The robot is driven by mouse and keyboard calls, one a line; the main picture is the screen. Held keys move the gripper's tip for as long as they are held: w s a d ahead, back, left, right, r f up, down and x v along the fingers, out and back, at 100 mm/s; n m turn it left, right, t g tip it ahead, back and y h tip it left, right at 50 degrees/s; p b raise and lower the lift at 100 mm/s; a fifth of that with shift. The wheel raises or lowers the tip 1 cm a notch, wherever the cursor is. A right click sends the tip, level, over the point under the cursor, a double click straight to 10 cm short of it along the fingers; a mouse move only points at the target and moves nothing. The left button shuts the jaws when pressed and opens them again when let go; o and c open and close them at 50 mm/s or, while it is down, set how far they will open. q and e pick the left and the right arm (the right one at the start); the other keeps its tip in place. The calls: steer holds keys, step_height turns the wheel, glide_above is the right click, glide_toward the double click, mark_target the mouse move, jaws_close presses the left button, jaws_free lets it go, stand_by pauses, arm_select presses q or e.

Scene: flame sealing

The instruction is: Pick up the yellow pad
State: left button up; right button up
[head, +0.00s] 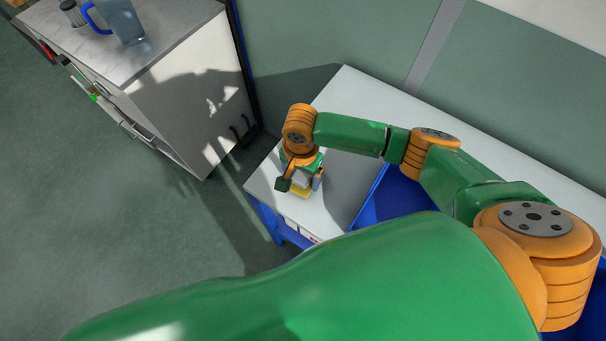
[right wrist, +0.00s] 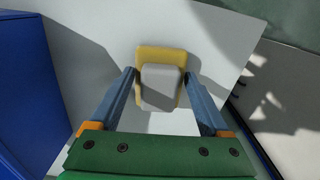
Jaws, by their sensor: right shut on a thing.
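The yellow pad (head: 300,193) is at the near left part of the white table top in the head view, under my right gripper (head: 302,183). In the right wrist view the yellow pad (right wrist: 160,53) lies between the tips of my right gripper (right wrist: 160,75), with a grey block (right wrist: 161,86) on its face toward the camera. The two blue-grey fingers are shut on the pad's sides. I cannot tell whether the pad touches the table or is slightly lifted. My left gripper is not in view.
The white table top (head: 345,110) is clear around the pad. A blue bin (head: 395,197) is to the right of it, partly behind my arm. A grey-topped cabinet (head: 190,75) with a blue-handled jug (head: 120,18) stands at the upper left, across a floor gap.

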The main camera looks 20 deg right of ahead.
steer(key=shift+r, duration=0.15)
steer(key=shift+w+r, duration=0.1)
steer(key=shift+r, duration=0.25)
steer(key=s+a+r+p, duration=0.1)
steer(key=s+r+p, duration=0.3)
steer(key=s+r, duration=0.8)
steer(key=shift+s+p, duration=0.3)
steer(key=shift+s, duration=0.8)
steer(key=shift+a, duration=0.1)
